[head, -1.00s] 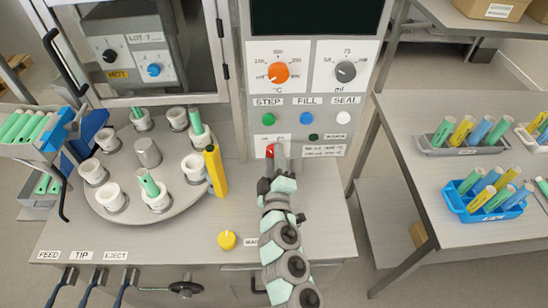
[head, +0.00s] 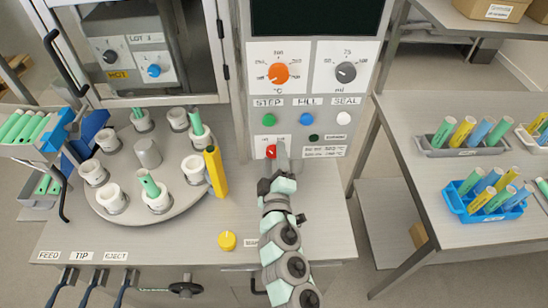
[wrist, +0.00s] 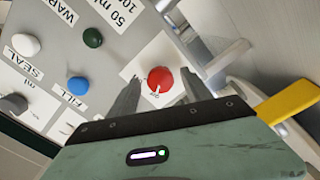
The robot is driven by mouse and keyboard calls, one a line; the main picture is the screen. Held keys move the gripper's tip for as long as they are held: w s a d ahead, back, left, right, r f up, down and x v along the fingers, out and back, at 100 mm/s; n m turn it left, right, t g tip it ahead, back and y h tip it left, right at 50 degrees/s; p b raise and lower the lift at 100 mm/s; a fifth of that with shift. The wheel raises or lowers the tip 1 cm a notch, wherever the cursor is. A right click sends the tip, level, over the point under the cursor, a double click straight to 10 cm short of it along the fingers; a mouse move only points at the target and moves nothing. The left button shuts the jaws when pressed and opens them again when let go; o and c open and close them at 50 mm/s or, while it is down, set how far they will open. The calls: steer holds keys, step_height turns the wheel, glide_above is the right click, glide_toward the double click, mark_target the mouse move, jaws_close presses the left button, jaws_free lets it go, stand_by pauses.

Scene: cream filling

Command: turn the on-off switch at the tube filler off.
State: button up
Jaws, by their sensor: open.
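The on-off switch is a red round knob with a white mark on a white plate, low on the filler's control panel; it shows in the head view (head: 270,152) and the wrist view (wrist: 160,79). Part of an "OFF" label shows beside it in the wrist view. Whether a finger touches the knob I cannot tell.
Above the switch are a green button (head: 268,120), a blue button (head: 306,118) and a white button (head: 343,119). A yellow upright piece (head: 215,172) stands left of the switch, beside the round turntable (head: 128,175) with its cups. A yellow button (head: 227,240) is in front.

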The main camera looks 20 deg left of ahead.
steer(key=p+v, duration=0.1)
steer(key=v, duration=0.9)
steer(key=shift+s, duration=0.35)
steer(key=shift+d, duration=0.25)
